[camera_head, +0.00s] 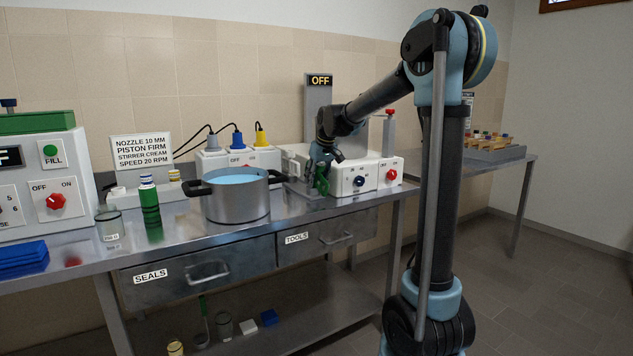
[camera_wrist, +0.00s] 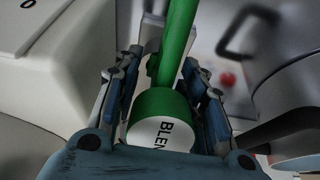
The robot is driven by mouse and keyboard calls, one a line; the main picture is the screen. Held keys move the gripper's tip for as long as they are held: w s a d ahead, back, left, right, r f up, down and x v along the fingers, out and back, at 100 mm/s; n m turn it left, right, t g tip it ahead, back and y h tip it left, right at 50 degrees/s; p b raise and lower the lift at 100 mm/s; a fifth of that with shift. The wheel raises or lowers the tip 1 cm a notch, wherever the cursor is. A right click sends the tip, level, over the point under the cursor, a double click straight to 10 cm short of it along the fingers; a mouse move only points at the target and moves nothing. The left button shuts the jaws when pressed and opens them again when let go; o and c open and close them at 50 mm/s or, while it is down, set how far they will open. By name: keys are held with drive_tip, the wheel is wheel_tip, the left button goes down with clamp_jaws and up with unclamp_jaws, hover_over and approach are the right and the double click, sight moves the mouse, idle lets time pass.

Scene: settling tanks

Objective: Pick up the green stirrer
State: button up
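The green stirrer (camera_wrist: 177,47) lies between my fingers in the wrist view. It has a green shaft and a thick round green end with a white face, lettered "BLEN", the rest cut off. In the head view a small green part of it (camera_head: 321,183) shows under my wrist, by the front of the white switch box. My gripper (camera_wrist: 163,70) has one finger on each side of the stirrer. The fingers look spread, with a gap at the left; contact on the right is unclear. My wrist hides most of the stirrer in the head view.
A grey pot (camera_head: 236,205) of blue liquid stands left of my gripper. The white switch box (camera_head: 362,184) with knobs is close at the right. A green bottle (camera_head: 150,212), a glass (camera_head: 109,232) and blue trays (camera_head: 22,262) stand farther left on the steel bench.

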clamp_jaws()
